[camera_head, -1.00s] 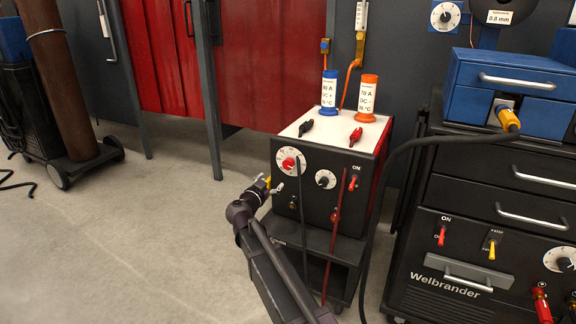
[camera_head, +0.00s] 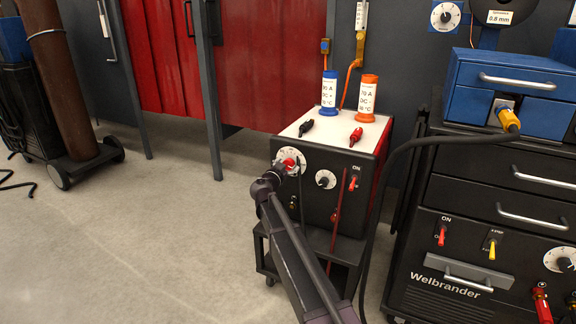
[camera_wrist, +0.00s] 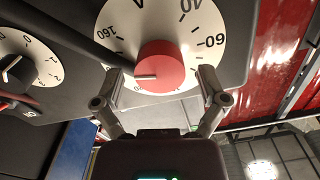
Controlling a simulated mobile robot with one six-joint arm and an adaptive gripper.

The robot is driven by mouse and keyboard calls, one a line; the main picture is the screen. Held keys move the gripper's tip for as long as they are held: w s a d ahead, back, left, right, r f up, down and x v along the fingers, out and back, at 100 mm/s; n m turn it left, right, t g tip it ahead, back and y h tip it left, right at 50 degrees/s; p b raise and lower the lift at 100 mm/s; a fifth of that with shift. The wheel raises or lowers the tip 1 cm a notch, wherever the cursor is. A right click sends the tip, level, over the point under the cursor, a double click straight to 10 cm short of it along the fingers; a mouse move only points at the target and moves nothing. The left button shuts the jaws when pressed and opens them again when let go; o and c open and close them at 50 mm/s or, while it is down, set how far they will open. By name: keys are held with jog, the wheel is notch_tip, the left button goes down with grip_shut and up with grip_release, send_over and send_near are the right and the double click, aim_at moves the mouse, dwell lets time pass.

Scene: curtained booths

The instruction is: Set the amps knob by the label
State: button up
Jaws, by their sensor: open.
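The red amps knob (camera_head: 288,162) sits on a white round dial (camera_head: 300,155) on the front of the black welder box. In the wrist view the knob (camera_wrist: 165,65) is close, its white mark pointing left, below the upside-down 160. My gripper (camera_wrist: 160,82) is open, one finger on each side of the knob, with visible gaps. In the head view my gripper (camera_head: 283,168) partly covers the dial.
A smaller dial with a black knob (camera_head: 325,179) and a red ON switch (camera_head: 352,183) are right of the amps dial. A dark cable passes close to the knob in the wrist view. The black Welbrander cabinet (camera_head: 470,230) stands at right.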

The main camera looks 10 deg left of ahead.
jog(key=shift+w+d, duration=0.15)
jog(key=shift+w, duration=0.15)
jog(key=c, duration=1.1)
jog(key=shift+c, duration=0.2)
jog(key=shift+n, duration=0.3)
